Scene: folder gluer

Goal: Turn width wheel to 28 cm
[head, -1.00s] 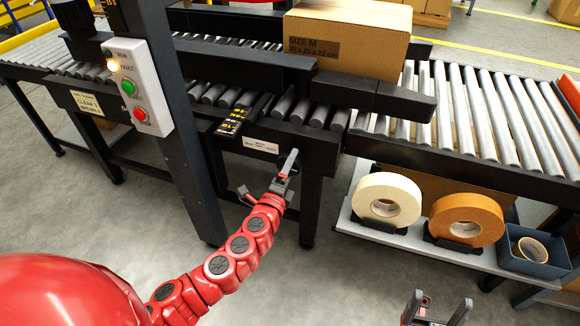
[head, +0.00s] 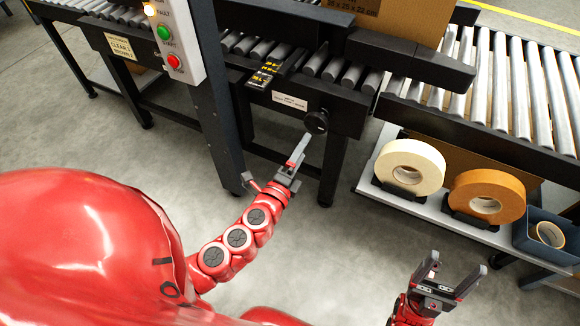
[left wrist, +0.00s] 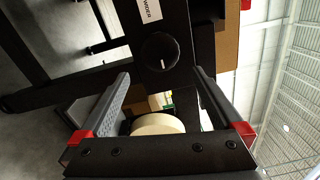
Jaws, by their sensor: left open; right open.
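The width wheel (head: 316,122) is a small round black knob on the front of the conveyor frame, right of a white label (head: 290,101). A black scale with yellow marks (head: 265,73) lies above it; its reading is too small to tell. My left gripper (head: 276,157) is open and empty, just in front of and below the wheel, apart from it. In the left wrist view the wheel (left wrist: 160,52) shows ahead, between and beyond the open fingers (left wrist: 161,74), with a small white mark on its face. My right gripper (head: 459,262) is open and empty at the lower right.
A control box with green and red buttons (head: 175,35) hangs on a dark post (head: 221,90) left of the wheel. A cardboard box (head: 405,20) sits on the rollers. A low shelf (head: 373,190) holds white and orange tape rolls. The floor in front is clear.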

